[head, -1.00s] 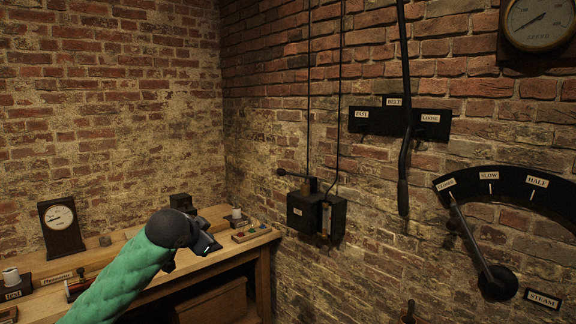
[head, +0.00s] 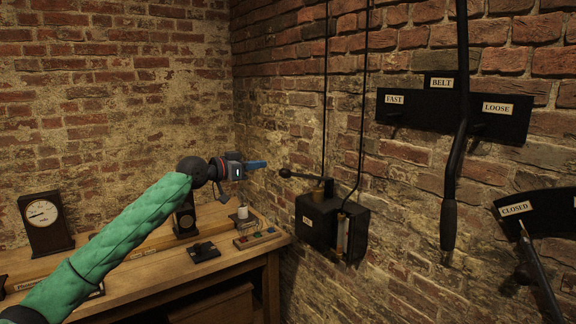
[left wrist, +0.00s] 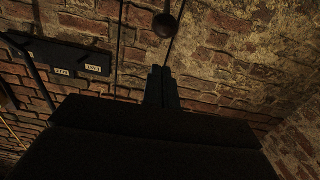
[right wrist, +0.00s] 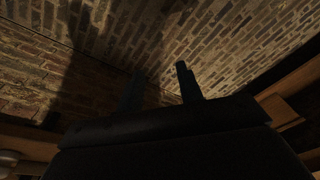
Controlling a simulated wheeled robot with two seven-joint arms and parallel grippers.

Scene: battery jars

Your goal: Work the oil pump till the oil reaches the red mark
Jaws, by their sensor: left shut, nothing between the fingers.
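The oil pump is a dark box (head: 325,225) on the brick wall. Its lever (head: 305,175) sticks out to the left and ends in a round knob (head: 285,173). A narrow sight glass (head: 342,235) shows on its front; the oil level and red mark are too small to make out. My left gripper (head: 262,164) is shut and empty, just left of the knob and apart from it in the picture. In the left wrist view its closed fingers (left wrist: 163,75) point towards the dark ball (left wrist: 165,25). My right gripper (right wrist: 160,80) shows spread fingers with nothing between them.
A wooden bench (head: 150,270) stands at left and carries a clock-like gauge (head: 45,220) and small items. Two thin pipes run up the wall above the pump. A belt lever (head: 449,220) hangs to the right, with a steam lever (head: 540,270) beyond.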

